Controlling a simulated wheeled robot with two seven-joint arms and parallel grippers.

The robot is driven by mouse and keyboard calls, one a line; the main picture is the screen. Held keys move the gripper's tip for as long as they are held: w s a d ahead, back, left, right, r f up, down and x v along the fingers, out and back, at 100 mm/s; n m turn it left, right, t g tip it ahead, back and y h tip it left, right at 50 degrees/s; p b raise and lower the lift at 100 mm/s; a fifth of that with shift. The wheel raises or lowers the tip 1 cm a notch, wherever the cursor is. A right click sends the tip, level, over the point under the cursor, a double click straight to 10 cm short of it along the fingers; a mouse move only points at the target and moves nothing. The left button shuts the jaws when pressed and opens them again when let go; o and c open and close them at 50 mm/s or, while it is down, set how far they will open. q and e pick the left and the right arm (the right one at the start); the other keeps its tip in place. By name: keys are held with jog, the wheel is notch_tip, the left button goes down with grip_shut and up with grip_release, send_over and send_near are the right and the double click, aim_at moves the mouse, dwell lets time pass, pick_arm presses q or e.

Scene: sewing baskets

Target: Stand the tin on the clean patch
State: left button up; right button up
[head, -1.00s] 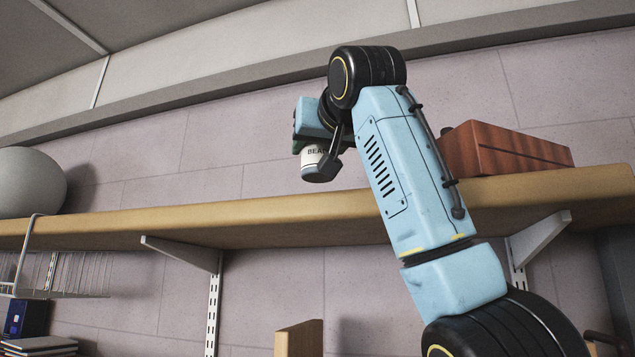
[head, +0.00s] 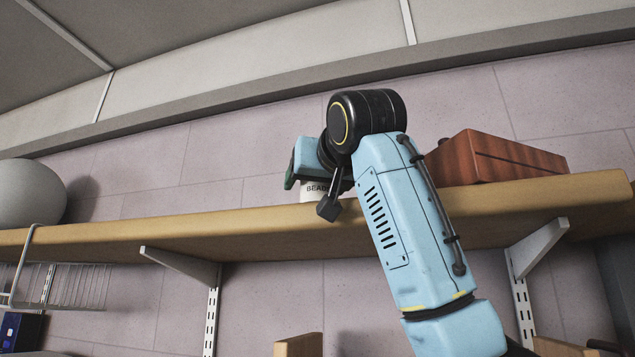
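The tin (head: 315,189) is pale, with dark lettering that starts "BEA". It is upright, low at the front edge of the wooden shelf (head: 150,225). Its lower end meets the shelf edge in view, and I cannot tell whether it touches the shelf top. My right gripper (head: 314,196) appears shut on the tin, with one dark finger at its right side; the other finger is hidden. The shelf's top surface is hidden from this low angle, so the clean patch does not show. My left gripper is not in view.
A reddish-brown wooden box (head: 495,158) stands on the shelf to the right, behind my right arm. A grey round object (head: 28,193) sits at the far left. A wire basket (head: 80,285) hangs below it. The shelf between the round object and the tin looks clear.

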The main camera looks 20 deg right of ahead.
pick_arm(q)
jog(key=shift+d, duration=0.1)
pick_arm(e)
jog(key=shift+r, duration=0.25)
jog(key=s+b, duration=0.1)
jog(key=s, duration=0.5)
jog(key=shift+s+f+b, duration=0.15)
jog(key=shift+b, duration=0.15)
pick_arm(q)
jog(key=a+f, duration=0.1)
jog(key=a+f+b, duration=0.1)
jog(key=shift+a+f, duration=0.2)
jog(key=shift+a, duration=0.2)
pick_arm(e)
jog(key=s, duration=0.5)
jog(key=shift+s, duration=0.35)
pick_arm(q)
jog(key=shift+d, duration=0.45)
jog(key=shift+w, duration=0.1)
